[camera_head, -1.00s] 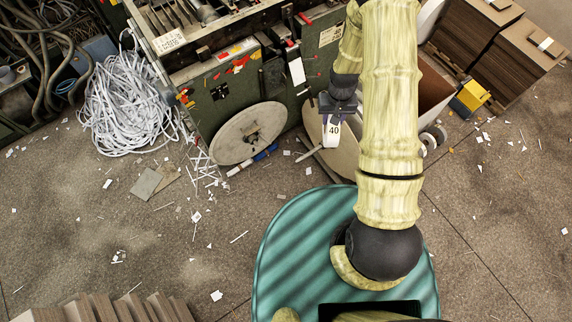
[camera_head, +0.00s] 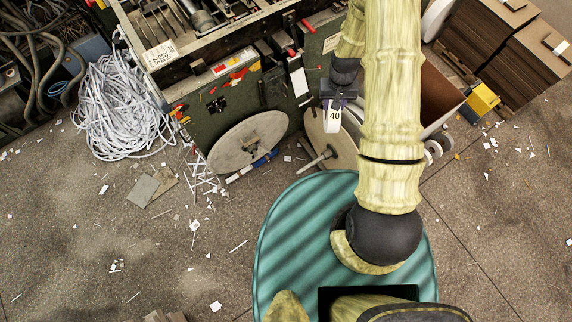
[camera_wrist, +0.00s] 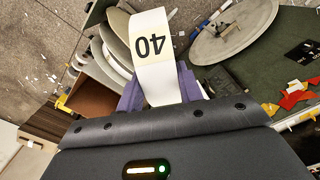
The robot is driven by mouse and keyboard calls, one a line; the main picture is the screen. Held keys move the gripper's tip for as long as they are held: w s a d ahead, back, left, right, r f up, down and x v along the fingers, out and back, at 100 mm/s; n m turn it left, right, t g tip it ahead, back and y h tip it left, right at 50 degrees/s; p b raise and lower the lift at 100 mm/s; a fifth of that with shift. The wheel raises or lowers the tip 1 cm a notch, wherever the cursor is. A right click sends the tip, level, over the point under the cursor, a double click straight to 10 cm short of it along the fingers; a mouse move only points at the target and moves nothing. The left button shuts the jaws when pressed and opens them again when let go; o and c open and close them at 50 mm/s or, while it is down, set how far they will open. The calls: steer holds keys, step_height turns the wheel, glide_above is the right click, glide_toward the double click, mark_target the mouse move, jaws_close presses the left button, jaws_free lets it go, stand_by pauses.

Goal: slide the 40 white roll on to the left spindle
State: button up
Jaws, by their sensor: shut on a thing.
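The 40 white roll (camera_head: 333,119) is a narrow white roll with a black 40 on its label. My gripper (camera_head: 338,99) is shut on it and holds it in front of the machine. In the wrist view the roll (camera_wrist: 153,62) stands between my purple jaws (camera_wrist: 160,90), its number upside down. The right disc (camera_head: 343,152) is partly behind the roll and my arm, with a rod (camera_head: 316,160) sticking out.
The green machine (camera_head: 225,107) stands behind the discs. White strips (camera_head: 118,105) lie heaped at its left. A brown bin (camera_head: 438,92), white reels (camera_head: 434,150), a yellow box (camera_head: 482,98) and board stacks (camera_head: 500,50) stand at the right. Floor in front has paper scraps.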

steer(key=shift+w, duration=0.45)
steer(key=shift+s+d, duration=0.15)
steer(key=shift+s, duration=0.25)
steer(key=shift+s+f, duration=0.15)
steer(key=s+a+f+n+b, duration=0.1)
steer(key=a+f+b, duration=0.4)
steer(key=f+b, duration=1.4)
steer(key=s+a+f+n+b, duration=0.2)
steer(key=a+f+b, duration=0.3)
steer(key=f+b, duration=1.4)
steer(key=s+a+f+n+b, duration=0.2)
steer(key=a+f+b, duration=0.3)
steer(key=f+b, duration=1.4)
steer(key=n+b, duration=0.1)
steer(key=b, duration=0.3)
steer(key=shift+s+a+f+n, duration=0.2)
steer(key=shift+a+f+n, duration=0.05)
steer(key=shift+a+n, duration=0.15)
steer(key=shift+w+d, duration=0.1)
steer(key=shift+d, duration=0.05)
steer(key=p, duration=0.2)
glide_above(320, 158)
stand_by(0.9)
